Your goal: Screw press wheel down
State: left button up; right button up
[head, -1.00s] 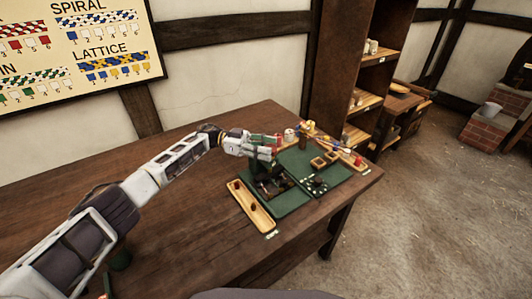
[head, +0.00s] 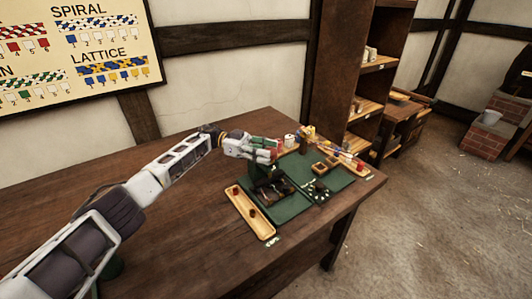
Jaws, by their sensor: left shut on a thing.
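My left gripper (head: 274,150) is at the top of the press, shut on the press wheel. The fingers hide most of the wheel, and its outline is too small to make out. A dark plate area (head: 272,190) shows at the foot of the press. My right gripper is not in view.
A long wooden tray (head: 250,214) with small dark pieces lies at the mat's left edge. Small wooden frames (head: 326,164), dark round pieces (head: 318,190) and colored items (head: 340,152) sit to the right. The table's left side is largely clear.

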pick_arm(q)
jog(key=shift+r, duration=0.15)
jog(key=o, duration=1)
jog(key=shift+a, duration=0.15)
jog(key=shift+v, duration=3.6)
jog(key=shift+o, duration=0.2)
